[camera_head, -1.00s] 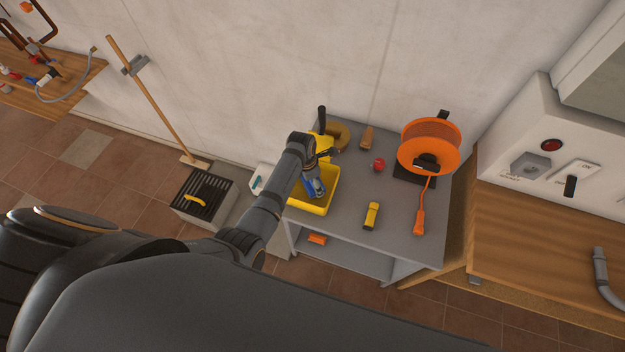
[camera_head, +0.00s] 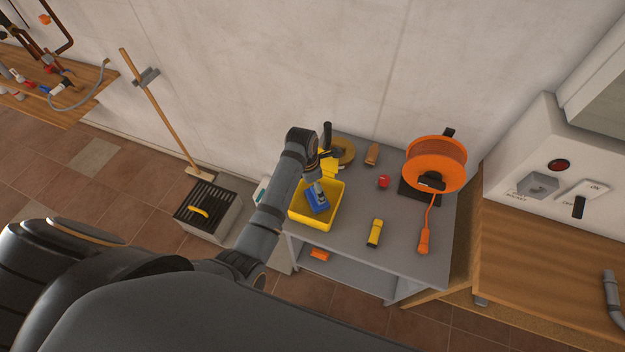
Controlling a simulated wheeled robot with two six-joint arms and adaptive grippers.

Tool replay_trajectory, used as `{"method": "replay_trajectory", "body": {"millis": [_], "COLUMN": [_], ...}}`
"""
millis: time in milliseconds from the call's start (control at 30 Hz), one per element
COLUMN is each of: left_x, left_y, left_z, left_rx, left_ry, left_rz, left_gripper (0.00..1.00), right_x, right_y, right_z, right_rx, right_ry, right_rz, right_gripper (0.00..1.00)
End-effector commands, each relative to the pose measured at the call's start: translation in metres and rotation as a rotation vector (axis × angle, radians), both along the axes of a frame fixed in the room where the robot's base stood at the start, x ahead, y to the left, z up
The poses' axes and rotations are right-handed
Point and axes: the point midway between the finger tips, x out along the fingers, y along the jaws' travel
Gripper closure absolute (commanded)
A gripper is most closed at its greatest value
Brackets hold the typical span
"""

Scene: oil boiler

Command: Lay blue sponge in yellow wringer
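The yellow wringer (camera_head: 335,216) is a tray-like box on the left part of a grey table, with a raised yellow part (camera_head: 328,167) and a black handle at its back. The blue sponge (camera_head: 318,205) is inside the wringer's outline, slightly tilted in the picture. My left gripper (camera_head: 317,188) points down at the sponge, its fingertips overlapping the sponge's upper part. The fingers are small and partly hidden by my wrist, so I cannot tell whether they grip the sponge or only touch it. My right gripper is not in view.
On the grey table (camera_head: 345,245) are a yellow flashlight (camera_head: 374,233), a red object (camera_head: 383,182), a tan ring (camera_head: 343,152), a brown-handled item (camera_head: 371,155) and an orange cable reel (camera_head: 435,163). A grated box (camera_head: 207,207) and a broom (camera_head: 165,115) are left.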

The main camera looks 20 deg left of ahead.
Motion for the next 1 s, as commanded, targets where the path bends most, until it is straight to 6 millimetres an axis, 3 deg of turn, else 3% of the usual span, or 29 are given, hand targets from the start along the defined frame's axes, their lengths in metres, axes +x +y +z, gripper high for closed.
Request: {"method": "replay_trajectory", "body": {"millis": [100, 300, 867, 1000], "left_x": [-0.002, -0.005, -0.006, -0.025], "left_y": [0.002, 0.005, 0.005, 0.020], "left_z": [0.022, 0.042, 0.043, 0.035], "left_rx": [0.000, 0.000, 0.002, 0.047], "left_ry": [-0.004, 0.000, -0.001, -0.037], "left_rz": [0.000, 0.000, -0.010, -0.203], "left_gripper": [0.00, 0.00, 0.00, 0.00], "right_x": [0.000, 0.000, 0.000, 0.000], "right_y": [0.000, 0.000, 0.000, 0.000], "right_z": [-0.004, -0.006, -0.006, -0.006], "right_rx": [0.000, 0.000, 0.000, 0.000], "right_ry": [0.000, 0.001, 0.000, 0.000], "right_rz": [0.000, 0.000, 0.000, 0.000], "right_gripper": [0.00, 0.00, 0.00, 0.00]}}
